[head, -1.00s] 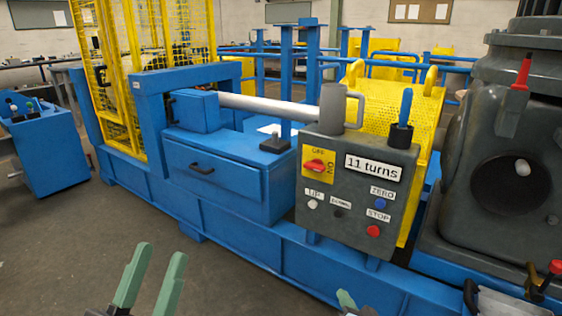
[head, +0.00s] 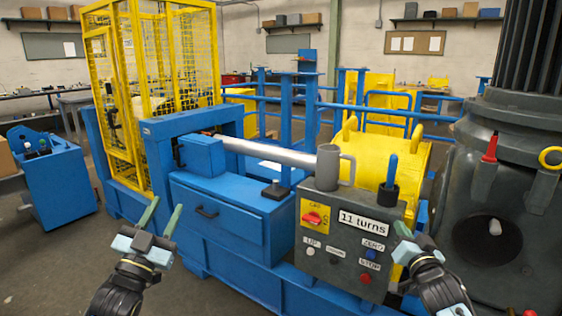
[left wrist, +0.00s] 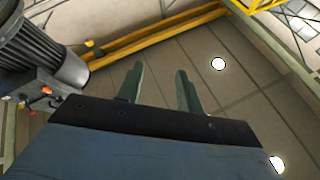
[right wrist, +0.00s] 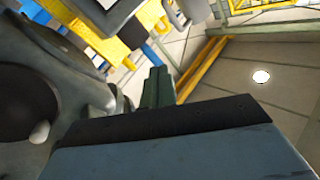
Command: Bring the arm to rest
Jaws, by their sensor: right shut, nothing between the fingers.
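My left gripper (head: 159,217) is raised in front of the blue machine at the lower left of the head view. Its two green fingers stand apart with nothing between them; they also show in the left wrist view (left wrist: 159,85). My right gripper (head: 402,231) is at the lower right of the head view, in front of the control panel's right edge. Its fingers are together and empty in the right wrist view (right wrist: 158,88). Both grippers point upward and appear apart from the machine.
The grey control panel (head: 335,254) reads "11 turns" and has a red switch (head: 315,219) and several buttons. A grey mug-like part (head: 328,168) and a black cup with a blue handle (head: 389,190) stand on top. A large dark housing (head: 485,190) is at right. Floor at lower left is clear.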

